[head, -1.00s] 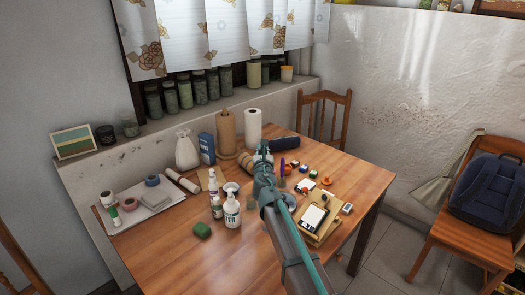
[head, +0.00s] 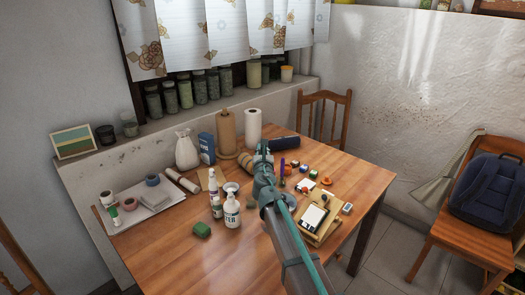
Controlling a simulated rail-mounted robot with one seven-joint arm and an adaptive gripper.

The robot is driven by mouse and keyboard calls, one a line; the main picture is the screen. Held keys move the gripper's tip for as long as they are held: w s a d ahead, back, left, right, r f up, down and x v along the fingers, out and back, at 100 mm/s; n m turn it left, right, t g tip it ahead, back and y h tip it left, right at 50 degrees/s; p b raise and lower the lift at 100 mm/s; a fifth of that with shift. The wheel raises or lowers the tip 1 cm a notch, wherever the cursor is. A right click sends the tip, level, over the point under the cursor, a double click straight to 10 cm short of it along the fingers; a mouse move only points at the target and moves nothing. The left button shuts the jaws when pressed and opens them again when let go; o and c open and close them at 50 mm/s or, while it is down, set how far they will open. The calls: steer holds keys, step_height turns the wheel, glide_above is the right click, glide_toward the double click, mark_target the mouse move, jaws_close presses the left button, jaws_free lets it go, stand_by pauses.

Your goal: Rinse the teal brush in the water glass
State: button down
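My gripper (head: 262,151) is over the middle of the wooden table (head: 165,250), at the far end of my teal and grey arm. It is small and seen from behind, so I cannot tell whether its fingers are open or what is between them. I cannot make out the teal brush or the water glass. My arm covers part of the table where they could be hidden. A thin purple upright item (head: 282,167) stands just right of my gripper.
Paper rolls (head: 253,127) stand behind. A wooden box with a white card (head: 314,218) and small coloured pots lie right. The front left table is clear.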

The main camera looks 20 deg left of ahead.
step_height(320, 180, up, 5)
steer(key=p, duration=0.5)
stand_by(0.9)
